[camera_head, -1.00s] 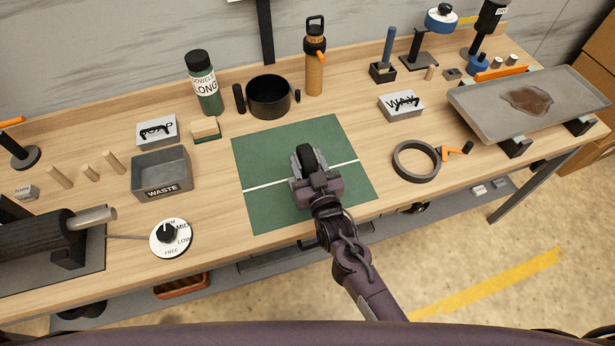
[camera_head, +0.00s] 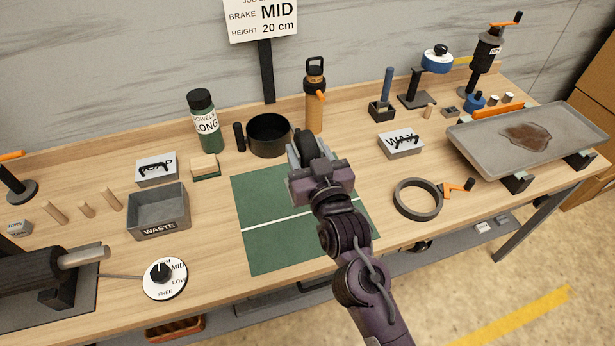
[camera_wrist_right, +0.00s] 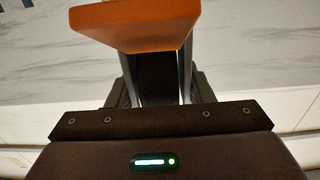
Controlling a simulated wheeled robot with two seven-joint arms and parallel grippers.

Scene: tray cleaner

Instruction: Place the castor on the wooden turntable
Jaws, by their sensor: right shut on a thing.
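My right gripper (camera_head: 311,158) is shut on a dark, rounded, wheel-like thing, which I take to be the castor (camera_head: 309,144). It is held over the back part of the green mat. In the right wrist view a dark piece (camera_wrist_right: 158,78) is between the fingers, with an orange block (camera_wrist_right: 140,25) above it; I cannot tell whether both are one thing. A dark ring (camera_head: 418,214) around a wood-coloured middle lies right of the mat, apart from the gripper. I cannot tell whether it is the wooden turntable. My left gripper is not in view.
The green mat (camera_head: 270,250) has a white stripe. Behind the gripper stand a black pot (camera_head: 269,148) and an orange-brown bottle (camera_head: 314,112). The WAX box (camera_head: 401,146) and a grey tray (camera_head: 480,158) are to the right. The WASTE bin (camera_head: 157,232) and dial (camera_head: 165,292) are left.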

